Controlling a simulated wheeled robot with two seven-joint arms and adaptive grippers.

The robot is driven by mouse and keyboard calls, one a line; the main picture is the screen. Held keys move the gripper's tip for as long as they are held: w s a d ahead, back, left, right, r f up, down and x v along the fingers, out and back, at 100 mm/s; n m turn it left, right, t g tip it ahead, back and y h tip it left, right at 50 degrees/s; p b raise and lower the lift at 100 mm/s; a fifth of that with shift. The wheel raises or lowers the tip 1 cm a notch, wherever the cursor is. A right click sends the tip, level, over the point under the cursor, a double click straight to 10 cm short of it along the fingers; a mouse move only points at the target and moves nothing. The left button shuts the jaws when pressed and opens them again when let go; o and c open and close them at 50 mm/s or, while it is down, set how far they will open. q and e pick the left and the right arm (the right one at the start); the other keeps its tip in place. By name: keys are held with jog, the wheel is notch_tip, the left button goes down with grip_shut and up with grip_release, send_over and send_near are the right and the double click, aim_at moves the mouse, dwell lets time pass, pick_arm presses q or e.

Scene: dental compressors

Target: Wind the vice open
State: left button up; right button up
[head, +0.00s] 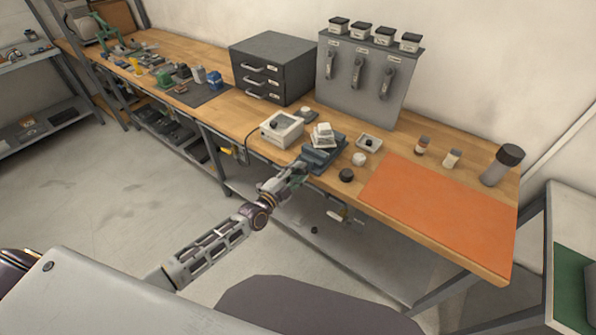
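A blue-grey block-like fixture (322,158), which looks like the vice, sits at the front edge of the bench with pale pieces (323,136) on or just behind its top. Its jaws and any winding handle are too small or hidden to make out. My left gripper (297,172) is at the bench's front edge, close against the left front of this fixture. I cannot tell whether it touches it, or whether its fingers are open or shut. My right gripper is not in view.
Left of the fixture stands a white box with a dial (282,130). To the right are a black knob (346,175), a small tray (368,143) and an orange mat (440,205). A grey drawer cabinet (272,68) and a lever panel (365,80) stand behind.

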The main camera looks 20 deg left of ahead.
pick_arm(q)
jog(key=shift+w+d, duration=0.15)
jog(key=shift+w, duration=0.3)
grip_shut()
jog(key=shift+n, duration=0.4)
